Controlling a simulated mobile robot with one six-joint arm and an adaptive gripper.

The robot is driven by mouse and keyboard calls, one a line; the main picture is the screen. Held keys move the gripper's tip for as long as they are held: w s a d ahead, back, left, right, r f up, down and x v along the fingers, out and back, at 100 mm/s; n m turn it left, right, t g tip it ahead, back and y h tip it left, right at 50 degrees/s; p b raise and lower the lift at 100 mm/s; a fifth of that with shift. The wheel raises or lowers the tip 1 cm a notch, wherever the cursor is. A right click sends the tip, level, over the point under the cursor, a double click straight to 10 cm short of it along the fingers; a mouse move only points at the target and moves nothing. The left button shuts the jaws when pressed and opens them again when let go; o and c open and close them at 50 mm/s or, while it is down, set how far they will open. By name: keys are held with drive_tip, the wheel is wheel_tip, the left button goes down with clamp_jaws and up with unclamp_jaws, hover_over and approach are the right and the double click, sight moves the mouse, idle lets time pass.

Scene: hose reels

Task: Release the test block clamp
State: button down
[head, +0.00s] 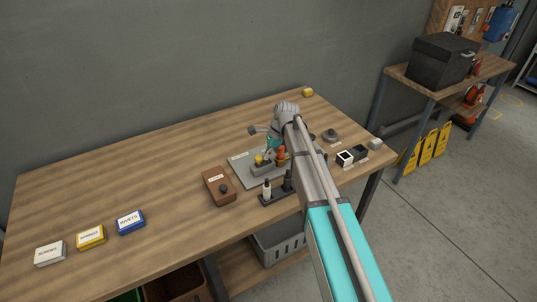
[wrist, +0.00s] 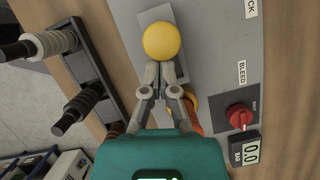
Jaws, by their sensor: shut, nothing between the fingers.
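A yellow ball knob (wrist: 161,41) shows in the wrist view above a light grey block (wrist: 152,17) on the grey test block plate (wrist: 215,35). I take it to be the clamp's handle; the rest of the clamp is hidden. My gripper (wrist: 160,74) is shut and empty, its fingertips just below the knob in the picture. I cannot tell whether they touch it. An orange part (wrist: 191,113) is partly hidden behind my right finger. In the head view the yellow knob (head: 259,159) sits on the plate (head: 241,170), just below my teal gripper (head: 273,143).
A red knob (wrist: 239,115) near the BLEED label and a display reading 0.0 (wrist: 244,151) lie right of my gripper. A black rack (head: 277,197) holds dark and pale fittings. A brown box (head: 219,186) stands left of the plate.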

drive_tip(key=shift+r, duration=0.15)
drive_tip(key=shift+d+r+p, duration=0.1)
drive_tip(key=shift+r+p, duration=0.05)
drive_tip(key=shift+p, duration=0.15)
drive_tip(key=p+v, duration=0.8)
drive_tip(key=v, duration=0.1)
drive_tip(key=shift+r+p, duration=0.15)
drive_tip(key=shift+p, duration=0.2)
drive_tip(key=shift+w+d, duration=0.1)
idle(0.6)
drive_tip(key=s+d+f+n+h+b, duration=0.1)
drive_tip(key=s+d+f+n+h, duration=0.1)
drive_tip(key=s+d+n, duration=0.5)
drive_tip(key=s+d+f+n+t+h+b, duration=0.1)
drive_tip(key=s+d+n, duration=0.6)
drive_tip(key=s, duration=0.8)
drive_tip(key=d+h, duration=0.1)
drive_tip(key=d, duration=0.2)
drive_tip(key=shift+s+d+f+n, duration=0.15)
drive_tip(key=shift+d+f+n, duration=0.15)
drive_tip(key=shift+d+f, duration=0.1)
